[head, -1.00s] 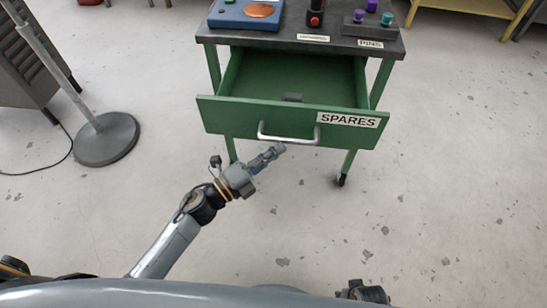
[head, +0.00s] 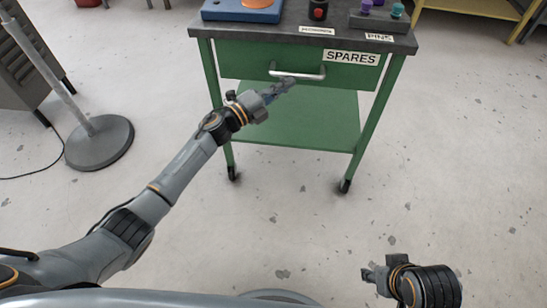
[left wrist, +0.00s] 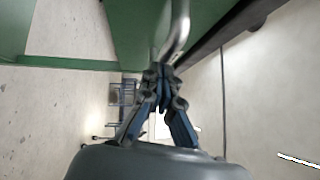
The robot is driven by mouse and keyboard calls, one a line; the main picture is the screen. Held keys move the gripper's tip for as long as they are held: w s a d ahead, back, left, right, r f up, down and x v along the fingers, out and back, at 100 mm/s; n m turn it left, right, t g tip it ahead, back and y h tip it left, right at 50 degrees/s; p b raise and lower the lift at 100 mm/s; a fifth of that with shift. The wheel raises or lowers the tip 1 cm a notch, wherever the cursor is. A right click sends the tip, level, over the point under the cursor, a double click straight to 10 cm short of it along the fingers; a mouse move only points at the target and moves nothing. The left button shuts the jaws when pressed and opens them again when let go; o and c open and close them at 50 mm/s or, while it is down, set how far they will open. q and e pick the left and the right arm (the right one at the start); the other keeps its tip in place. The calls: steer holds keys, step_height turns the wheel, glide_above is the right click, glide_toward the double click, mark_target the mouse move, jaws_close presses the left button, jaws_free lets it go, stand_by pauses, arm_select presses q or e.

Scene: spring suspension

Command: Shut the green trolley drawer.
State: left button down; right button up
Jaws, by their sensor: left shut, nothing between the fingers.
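The green trolley drawer (head: 245,60), labelled SPARES, sits in under the dark trolley top, and none of its inside shows. Its silver bar handle (head: 310,76) runs across the front. My left gripper (head: 288,83) is shut and empty, with its tips at the handle's left part in the head view. In the left wrist view the shut fingertips (left wrist: 163,72) are close to the handle (left wrist: 181,28) and the green front (left wrist: 135,30); I cannot tell if they touch. My right gripper (head: 372,275) is low at the right, away from the trolley; its fingers are too unclear to judge.
The trolley top (head: 285,32) carries a blue device (head: 235,12), a red-and-black item (head: 318,10) and a pin holder (head: 380,20). A green lower shelf (head: 300,125) lies below the drawer. A round-based stand (head: 100,143) is at left. The floor in front is clear.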

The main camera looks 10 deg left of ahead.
arm_select(q)
steer(key=shift+w+a+r, duration=0.1)
steer(key=shift+w+r, duration=0.05)
steer(key=shift+w, duration=0.8)
arm_select(e)
steer(key=shift+w+f, duration=0.15)
steer(key=shift+w, duration=0.2)
arm_select(q)
steer(key=shift+r, duration=0.15)
